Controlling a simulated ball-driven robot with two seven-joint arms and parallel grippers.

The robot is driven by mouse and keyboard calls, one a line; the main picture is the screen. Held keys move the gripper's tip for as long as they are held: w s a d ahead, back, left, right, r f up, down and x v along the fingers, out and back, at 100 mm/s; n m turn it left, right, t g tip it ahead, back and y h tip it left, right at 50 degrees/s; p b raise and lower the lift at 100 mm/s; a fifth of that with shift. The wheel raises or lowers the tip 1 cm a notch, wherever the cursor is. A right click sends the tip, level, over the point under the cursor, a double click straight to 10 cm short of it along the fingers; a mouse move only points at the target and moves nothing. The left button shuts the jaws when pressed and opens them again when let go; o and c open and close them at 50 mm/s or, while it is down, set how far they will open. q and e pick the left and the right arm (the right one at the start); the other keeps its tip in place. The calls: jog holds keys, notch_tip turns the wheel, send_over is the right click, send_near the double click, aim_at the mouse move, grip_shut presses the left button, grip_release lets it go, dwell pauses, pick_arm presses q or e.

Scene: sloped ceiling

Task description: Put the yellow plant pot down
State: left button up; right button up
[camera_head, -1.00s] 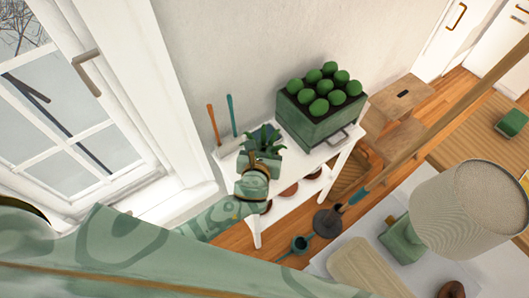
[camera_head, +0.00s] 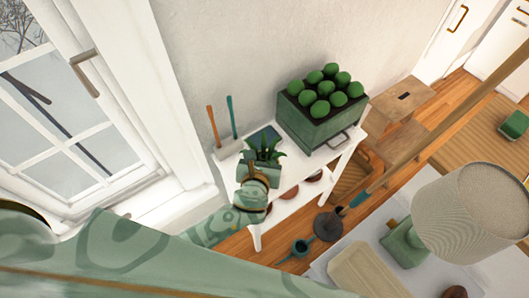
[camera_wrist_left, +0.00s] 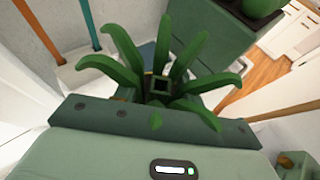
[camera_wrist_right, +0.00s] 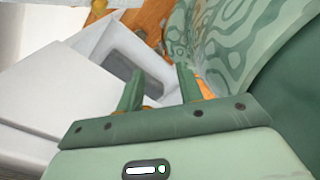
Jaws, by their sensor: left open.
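A leafy green plant (camera_head: 264,150) stands over the white side table by the window. Its pot is mostly hidden by my left gripper (camera_head: 262,172); the part beside it looks green, and I see no yellow pot. In the left wrist view the leaves (camera_wrist_left: 170,65) spread in front of the gripper, hiding its fingers and the pot. My left gripper is open, at the plant's near side. I cannot tell whether the pot touches the table. My right gripper (camera_wrist_right: 158,90) is open and empty, its two fingers apart in the right wrist view.
A green planter (camera_head: 318,127) with several round green plants stands on the table's right part. A white holder (camera_head: 229,148) with orange and teal handled tools stands behind left. The window frame (camera_head: 160,100) is close on the left. A lampshade (camera_head: 470,215) is at right.

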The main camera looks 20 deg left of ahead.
pick_arm(q)
jog(key=p+v, duration=0.2)
jog(key=v, duration=0.9)
